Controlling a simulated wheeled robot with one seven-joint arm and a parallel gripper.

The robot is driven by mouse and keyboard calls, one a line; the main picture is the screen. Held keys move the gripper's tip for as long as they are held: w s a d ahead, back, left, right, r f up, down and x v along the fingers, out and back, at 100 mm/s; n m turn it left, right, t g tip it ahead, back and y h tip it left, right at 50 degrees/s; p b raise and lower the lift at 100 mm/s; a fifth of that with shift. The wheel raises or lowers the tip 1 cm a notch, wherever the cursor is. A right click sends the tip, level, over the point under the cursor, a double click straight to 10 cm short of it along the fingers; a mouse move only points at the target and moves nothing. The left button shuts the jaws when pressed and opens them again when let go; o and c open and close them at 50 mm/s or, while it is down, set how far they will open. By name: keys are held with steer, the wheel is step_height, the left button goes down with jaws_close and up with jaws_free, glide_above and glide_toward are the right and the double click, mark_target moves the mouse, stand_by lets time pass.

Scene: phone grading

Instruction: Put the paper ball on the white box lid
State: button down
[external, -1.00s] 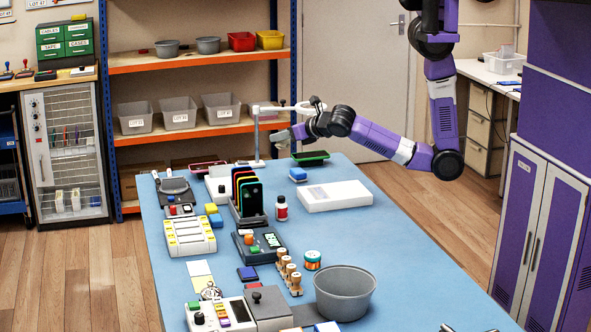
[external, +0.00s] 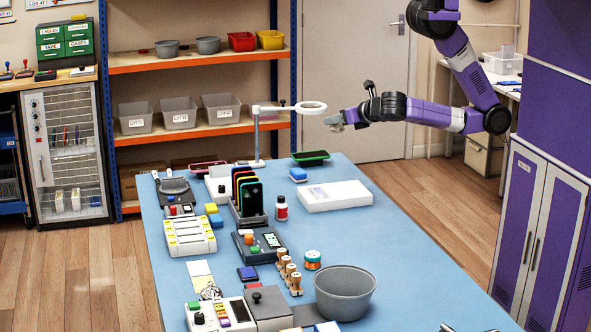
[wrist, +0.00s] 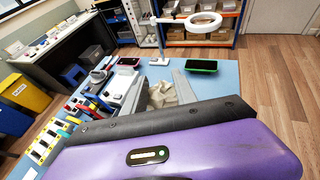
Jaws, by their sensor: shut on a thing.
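The paper ball (wrist: 163,95) is a crumpled, off-white lump between the two grey fingers of my gripper (wrist: 162,92) in the wrist view. My gripper (external: 334,121) is shut on it and holds it in the air. In the external view the ball is too small to make out. The white box lid (external: 335,197) is a flat white slab on the blue table, below my gripper. The lid cannot be seen in the wrist view, where my purple wrist covers the lower part.
A white ring lamp (external: 311,107) on a stand is just left of my gripper. The table (external: 400,250) is clear right of the lid.

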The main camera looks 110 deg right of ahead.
step_height(320, 180, down, 15)
steer(key=b, duration=0.8)
steer(key=shift+r, duration=0.2)
steer(key=shift+f+b, duration=0.4)
steer(key=shift+f, duration=2)
steer(key=c, duration=1)
jaws_free()
steer(key=shift+o, duration=0.2)
